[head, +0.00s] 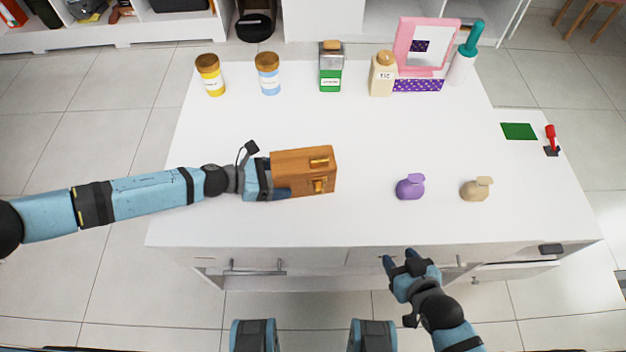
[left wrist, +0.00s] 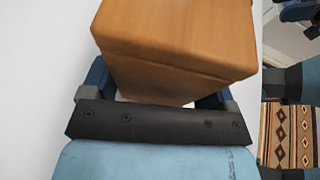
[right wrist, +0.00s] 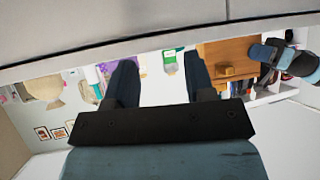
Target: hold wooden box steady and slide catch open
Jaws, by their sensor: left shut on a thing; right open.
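The wooden box (head: 290,163) stands on the white table (head: 350,215), left of the middle. It is orange-brown, with a brass handle on top and a brass catch (head: 319,185) low on its front face. My left gripper (head: 272,178) is shut on the box's left end. In the left wrist view the box (left wrist: 175,45) sits between the fingers. My right gripper (head: 400,258) is open and empty, below and in front of the table's front edge, apart from the box. The right wrist view shows the box (right wrist: 225,58) beyond its spread fingers (right wrist: 160,85).
Purple (head: 410,187) and beige (head: 476,189) pouch-like items stand right of the box. Jars (head: 210,75), bottles and a pink-framed mirror (head: 425,45) line the back. The table's front edge and drawer handles lie near my right gripper. The table between box and purple item is clear.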

